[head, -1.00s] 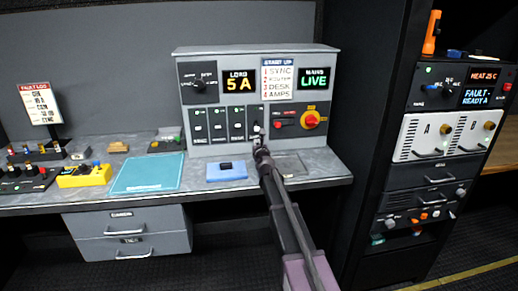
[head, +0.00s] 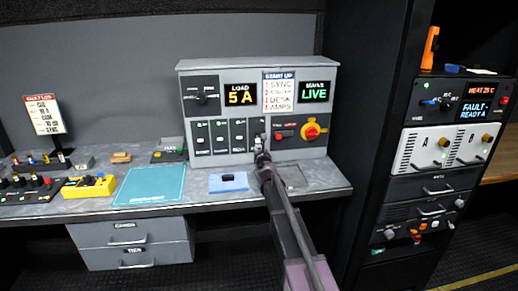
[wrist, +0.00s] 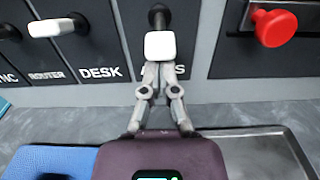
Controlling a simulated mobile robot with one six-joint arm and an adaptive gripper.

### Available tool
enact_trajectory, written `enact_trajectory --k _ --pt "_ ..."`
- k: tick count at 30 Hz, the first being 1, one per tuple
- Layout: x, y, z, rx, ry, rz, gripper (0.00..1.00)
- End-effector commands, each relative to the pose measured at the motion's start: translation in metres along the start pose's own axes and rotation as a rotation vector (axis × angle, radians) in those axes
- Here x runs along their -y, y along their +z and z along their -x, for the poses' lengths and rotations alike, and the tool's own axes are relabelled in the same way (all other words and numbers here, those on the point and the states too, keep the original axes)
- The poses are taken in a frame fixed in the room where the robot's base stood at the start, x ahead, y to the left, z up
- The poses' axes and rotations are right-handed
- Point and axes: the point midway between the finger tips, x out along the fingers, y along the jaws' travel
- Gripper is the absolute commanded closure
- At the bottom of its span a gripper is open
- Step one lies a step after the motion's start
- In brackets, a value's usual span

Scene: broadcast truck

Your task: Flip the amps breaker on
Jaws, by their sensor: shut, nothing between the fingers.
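The amps breaker is the rightmost of the row of breakers on the grey power panel (head: 258,68). Its white-tipped lever (wrist: 160,45) sticks out toward me on a dark stem, above the partly covered AMPS label. My gripper (wrist: 160,72) is shut and empty, its fingertips right at the underside of the white tip; I cannot tell if they touch. In the head view my gripper (head: 260,154) is in front of the amps breaker and partly hides it. The desk breaker lever (wrist: 55,27) is to the left. Whether the amps lever is up or down is unclear.
A red knob (wrist: 275,27) sits right of the amps breaker. A blue item (head: 228,181) and a dark grey tray (wrist: 255,150) lie on the desk below the panel. A teal mat (head: 150,184) lies further left. A black equipment rack (head: 395,150) stands at right.

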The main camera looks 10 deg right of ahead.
Motion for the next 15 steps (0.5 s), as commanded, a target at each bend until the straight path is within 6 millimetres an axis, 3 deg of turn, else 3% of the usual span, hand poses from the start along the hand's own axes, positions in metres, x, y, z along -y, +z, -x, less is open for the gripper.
enact_trajectory --k 15 --pt "0.0002 0.0031 0.0019 0.000 0.000 0.000 1.00"
